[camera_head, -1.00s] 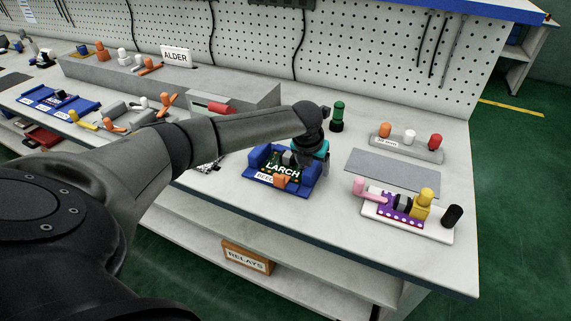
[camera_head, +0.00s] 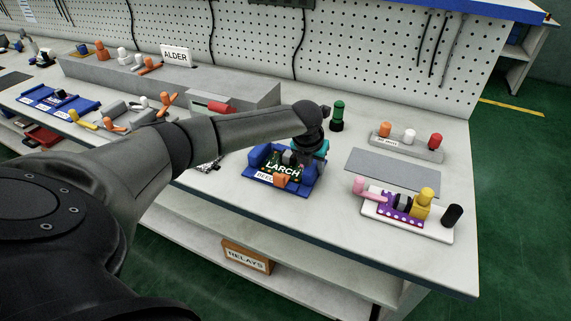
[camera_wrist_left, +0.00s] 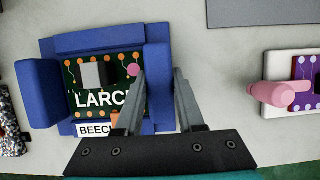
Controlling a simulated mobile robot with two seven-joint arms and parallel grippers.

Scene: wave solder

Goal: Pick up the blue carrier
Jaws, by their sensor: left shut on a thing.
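The blue carrier (camera_head: 254,158) sits on the light bench top, with a dark green board lettered LARCH (camera_head: 283,168) in it and a BEECH label at its front. In the left wrist view the carrier (camera_wrist_left: 40,92) has raised blue walls at left and right. My left gripper (camera_wrist_left: 161,78) is shut on its right wall, one finger on each side. In the head view my left gripper (camera_head: 308,158) comes down at the carrier's right side, its fingers mostly hidden. I cannot see a gap under the carrier. My right gripper is not in view.
A white fixture (camera_head: 438,234) with a purple board stands to the right, beside a black peg (camera_head: 452,215). A grey mat (camera_head: 392,172) lies behind it. A green peg (camera_head: 338,115) and a grey rack (camera_head: 407,148) of pegs stand farther back. Bare bench lies in front of the carrier.

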